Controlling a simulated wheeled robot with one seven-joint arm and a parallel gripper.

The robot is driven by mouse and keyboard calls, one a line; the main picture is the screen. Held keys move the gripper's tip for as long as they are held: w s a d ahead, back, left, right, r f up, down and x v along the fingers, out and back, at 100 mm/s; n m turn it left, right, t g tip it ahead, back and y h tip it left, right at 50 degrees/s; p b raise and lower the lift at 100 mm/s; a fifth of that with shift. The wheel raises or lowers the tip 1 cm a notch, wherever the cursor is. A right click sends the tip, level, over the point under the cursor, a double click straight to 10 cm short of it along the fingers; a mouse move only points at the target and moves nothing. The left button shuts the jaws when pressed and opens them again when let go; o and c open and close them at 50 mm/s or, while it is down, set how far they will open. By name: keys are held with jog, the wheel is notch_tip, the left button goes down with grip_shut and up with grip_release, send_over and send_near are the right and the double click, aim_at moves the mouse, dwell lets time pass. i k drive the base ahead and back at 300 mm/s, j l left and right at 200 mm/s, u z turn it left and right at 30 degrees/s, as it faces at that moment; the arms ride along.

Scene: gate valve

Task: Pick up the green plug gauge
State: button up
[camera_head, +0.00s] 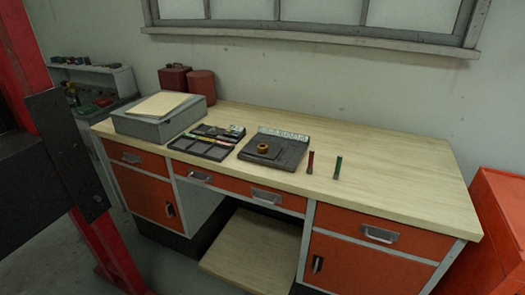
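The green plug gauge (338,165) is on the right half of the wooden workbench (400,170), close to the front edge. It looks upright, with a green upper part and a darker lower end. A similar red gauge (310,162) stands a short way to its left, apart from it. Nothing touches or covers the green gauge. My gripper is not in view.
A dark plate with a brass ring (263,147) lies left of the gauges. Further left are a compartment tray (213,152) and a grey box (145,128). Red canisters (201,84) stand behind. Bench right of the green gauge is clear. An orange cabinet (500,215) stands right.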

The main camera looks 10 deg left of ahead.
aim_at(336, 174)
jog(key=i+u, duration=0.45)
jog(key=i+l+u, duration=0.2)
jog(key=u, duration=0.2)
jog(key=i+l+u, duration=0.25)
jog(key=u, duration=0.2)
jog(key=i+l+u, duration=0.2)
jog(key=l+u, duration=0.2)
